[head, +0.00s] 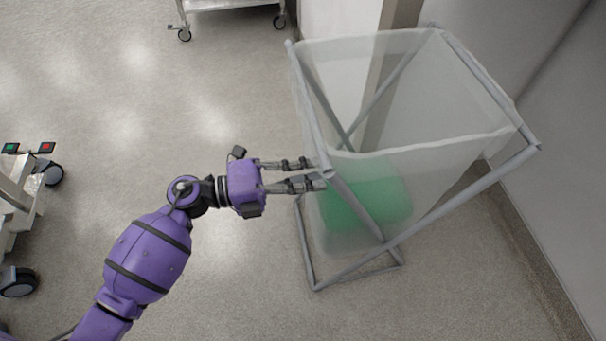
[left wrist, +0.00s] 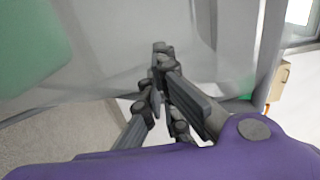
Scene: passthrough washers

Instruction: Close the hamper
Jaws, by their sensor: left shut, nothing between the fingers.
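The hamper (head: 440,170) stands right of centre in the head view. It has a grey tube frame and a translucent bag, and its top is open. A green mass (head: 375,195) shows through the bag low down. My left gripper (head: 313,174) is shut and empty, with its fingertips at the hamper's near left top corner; I cannot tell whether they touch it. In the left wrist view the shut fingers (left wrist: 160,55) lie in front of the translucent bag (left wrist: 105,70). My right gripper is out of view.
A wall (head: 560,130) runs along the right, close to the hamper. A wheeled cart (head: 20,200) stands at the left edge and another (head: 225,4) at the top. The floor (head: 120,110) between them is clear.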

